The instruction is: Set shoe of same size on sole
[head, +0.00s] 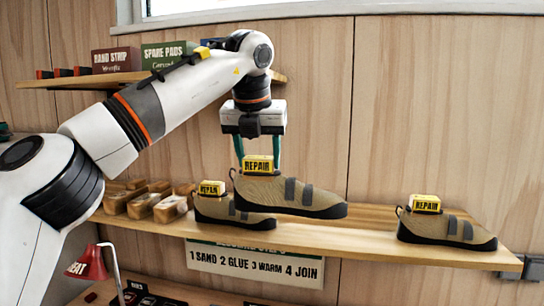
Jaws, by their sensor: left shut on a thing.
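My left gripper (258,158) points down and is shut on a tan shoe (290,193) at its heel end, around the yellow REPAIR block. This shoe has a black sole edge and two grey straps. It overlaps a second tan shoe (228,211) on the shelf behind and seems raised a little above the board. A third tan shoe (445,228) stands at the shelf's right end, with its own yellow REPAIR block (426,203). The shoes' sizes cannot be read. No separate sole can be made out. My right gripper is not in view.
The wooden shelf (360,236) has free room between the held shoe and the right shoe. Several wooden foot-shaped blocks (170,209) crowd its left part. Boxes (117,60) stand on the upper shelf. A red lamp (88,264) stands low at left, near a dark tray (146,298).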

